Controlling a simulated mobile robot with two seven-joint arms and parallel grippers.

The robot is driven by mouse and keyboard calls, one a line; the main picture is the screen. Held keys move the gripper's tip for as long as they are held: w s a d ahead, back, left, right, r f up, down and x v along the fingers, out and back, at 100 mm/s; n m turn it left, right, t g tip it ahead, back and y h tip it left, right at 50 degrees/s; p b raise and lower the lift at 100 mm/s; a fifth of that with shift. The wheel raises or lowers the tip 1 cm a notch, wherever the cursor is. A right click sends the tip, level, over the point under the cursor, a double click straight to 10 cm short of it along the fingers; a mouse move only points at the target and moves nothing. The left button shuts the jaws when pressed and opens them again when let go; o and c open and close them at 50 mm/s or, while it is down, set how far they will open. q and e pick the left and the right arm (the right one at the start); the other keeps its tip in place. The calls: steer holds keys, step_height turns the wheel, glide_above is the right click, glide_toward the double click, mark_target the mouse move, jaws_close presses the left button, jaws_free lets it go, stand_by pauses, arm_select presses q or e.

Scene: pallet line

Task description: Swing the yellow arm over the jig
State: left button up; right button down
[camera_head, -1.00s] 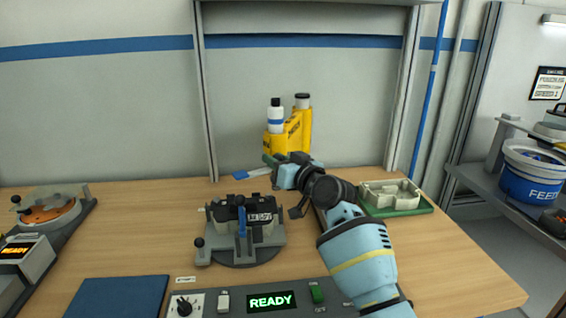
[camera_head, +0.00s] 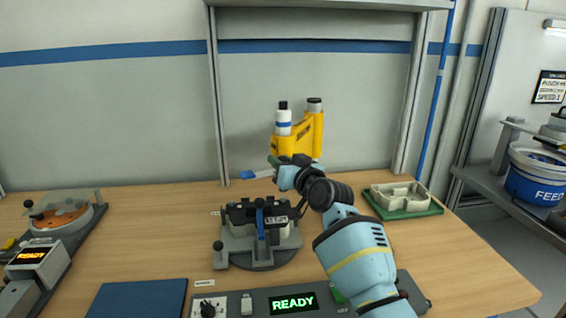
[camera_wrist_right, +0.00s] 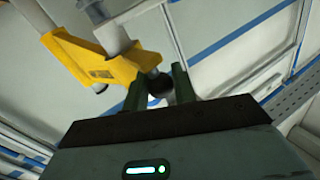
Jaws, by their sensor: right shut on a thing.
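The jig (camera_head: 233,249) sits in front, left of my right arm, holding a black part with a label. The yellow arm is behind the jig, not over it. My left gripper is out of view.
A green tray (camera_head: 425,213) with a pale moulded piece lies to the right. A control panel reading READY (camera_head: 293,303) and a blue mat (camera_head: 137,299) are at the front. An orange-dish device (camera_head: 62,215) is at left.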

steer(key=shift+a+r, duration=0.2)
steer(key=shift+a, duration=0.05)
steer(key=c, duration=1.5)
jaws_free()
steer(key=o, duration=0.3)
steer(key=shift+w+a+f, duration=0.1)
steer(key=shift+a, duration=0.15)
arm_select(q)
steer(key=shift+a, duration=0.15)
arm_select(e)
steer(key=shift+d, duration=0.25)
steer(key=shift+s+d, duration=0.2)
steer(key=shift+s, duration=0.25)
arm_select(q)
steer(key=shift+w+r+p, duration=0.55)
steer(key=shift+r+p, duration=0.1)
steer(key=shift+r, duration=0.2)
arm_select(e)
steer(key=v, duration=0.6)
steer(key=shift+s+d, duration=0.1)
steer(key=shift+s, duration=0.3)
